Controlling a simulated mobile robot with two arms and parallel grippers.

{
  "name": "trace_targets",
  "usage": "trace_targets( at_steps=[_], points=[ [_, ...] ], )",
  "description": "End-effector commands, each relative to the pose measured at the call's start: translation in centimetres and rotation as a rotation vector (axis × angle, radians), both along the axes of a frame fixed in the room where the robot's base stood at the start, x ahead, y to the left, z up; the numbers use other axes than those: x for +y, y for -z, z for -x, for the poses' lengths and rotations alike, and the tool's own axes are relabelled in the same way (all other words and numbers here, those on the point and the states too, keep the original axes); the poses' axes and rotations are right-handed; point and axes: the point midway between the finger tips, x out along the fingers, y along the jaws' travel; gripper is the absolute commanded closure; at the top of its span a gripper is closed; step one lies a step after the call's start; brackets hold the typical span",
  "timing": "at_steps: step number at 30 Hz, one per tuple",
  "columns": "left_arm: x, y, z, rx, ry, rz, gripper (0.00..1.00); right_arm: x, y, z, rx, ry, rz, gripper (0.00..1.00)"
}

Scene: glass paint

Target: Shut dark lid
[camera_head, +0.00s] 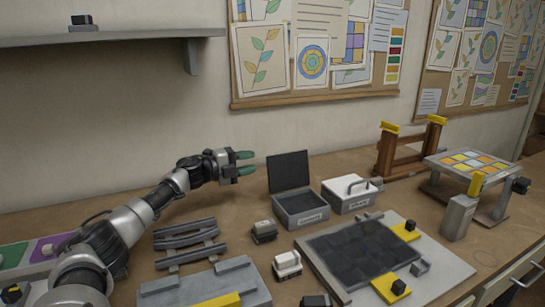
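The dark lid (288,170) stands upright at the back edge of a grey box (302,222) with a label on its front. The box is open and its inside looks dark. My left gripper (248,163) has green fingertips, parted and empty. It points right and sits just left of the lid in the picture, with a small gap between them. My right gripper is not in view.
Small blocks (264,231) stand in front. A grey board with a dark panel (329,279) lies at front right. A grey rack (186,239) lies left.

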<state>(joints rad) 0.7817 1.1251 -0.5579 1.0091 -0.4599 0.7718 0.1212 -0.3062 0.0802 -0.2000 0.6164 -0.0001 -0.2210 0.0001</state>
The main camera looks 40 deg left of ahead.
Motion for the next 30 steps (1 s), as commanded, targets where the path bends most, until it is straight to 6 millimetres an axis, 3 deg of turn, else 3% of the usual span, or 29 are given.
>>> trace_targets(
  at_steps=[6,12,24,25,30],
  points=[
    [-2.1,-0.2,-4.0,-0.002,0.0,0.005,0.64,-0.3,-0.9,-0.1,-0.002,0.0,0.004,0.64],
    [-3.3,-0.1,-6.4,-0.001,-0.001,0.004,0.64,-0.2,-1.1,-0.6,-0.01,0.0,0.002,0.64],
    [-3.7,0.0,-7.2,0.001,0.0,0.0,0.64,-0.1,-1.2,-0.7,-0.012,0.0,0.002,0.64],
    [-3.7,0.0,-7.2,0.001,0.0,0.0,0.66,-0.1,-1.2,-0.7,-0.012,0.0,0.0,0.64],
    [-3.7,0.0,-7.1,0.001,0.0,0.0,0.92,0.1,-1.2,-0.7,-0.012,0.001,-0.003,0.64]
  ],
)
